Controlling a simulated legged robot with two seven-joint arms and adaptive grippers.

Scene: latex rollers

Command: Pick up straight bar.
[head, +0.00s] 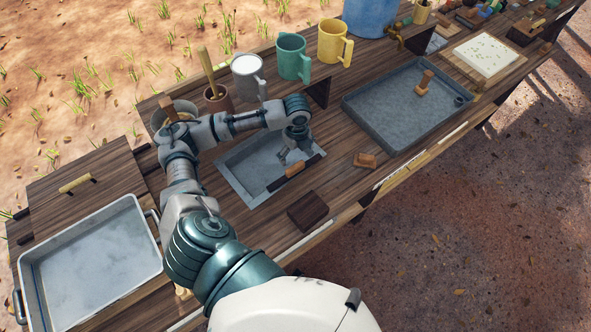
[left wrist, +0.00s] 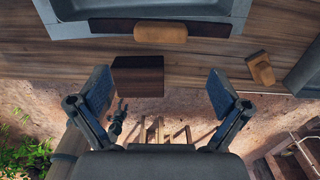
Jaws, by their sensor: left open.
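A straight dark bar (head: 310,162) with a tan wooden grip at its middle lies along the near rim of the sunken grey tray. It also shows at the top of the left wrist view (left wrist: 210,29), with its tan grip (left wrist: 160,33). My left gripper (head: 293,153) is over the tray, just above and behind the bar in the head view. My right gripper is not in view.
A dark wooden block (head: 307,210) and a small tan block (head: 365,160) lie near the table's front edge. A large grey tray (head: 405,105) stands to the right, a metal pan (head: 90,265) to the left. White, green and yellow mugs (head: 292,58) line the back.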

